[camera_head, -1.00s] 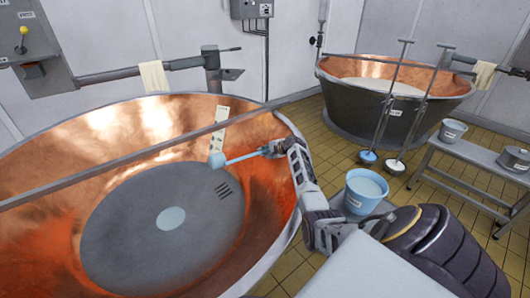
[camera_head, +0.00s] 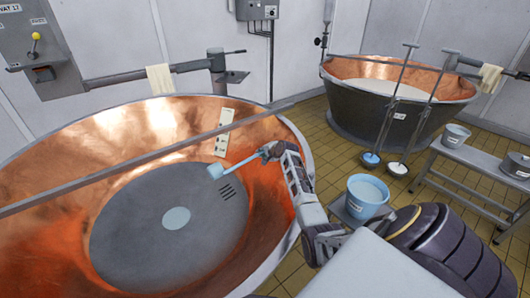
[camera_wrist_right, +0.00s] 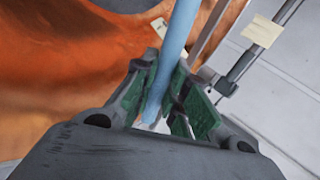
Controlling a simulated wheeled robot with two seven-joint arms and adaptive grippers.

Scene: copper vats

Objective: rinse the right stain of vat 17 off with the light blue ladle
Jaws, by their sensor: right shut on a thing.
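The near copper vat (camera_head: 270,215) fills the left of the head view, and a wall label at the upper left reads as vat 17. Its inner wall is shiny copper with a grey bottom plate. My right gripper (camera_head: 270,152) reaches over the vat's right rim and is shut on the handle of the light blue ladle (camera_head: 216,171). The ladle's bowl points left, over the vat's inside. In the right wrist view the blue handle (camera_wrist_right: 172,60) runs between the green finger pads (camera_wrist_right: 160,104). I cannot make out a stain for certain. My left gripper does not show.
A grey bar (camera_head: 130,161) crosses above the vat. A pale strip with marks (camera_head: 225,131) is on the far inner wall. A light blue bucket (camera_head: 367,196) stands right of my arm. A second vat (camera_head: 360,110) and a bench (camera_head: 485,158) are farther right.

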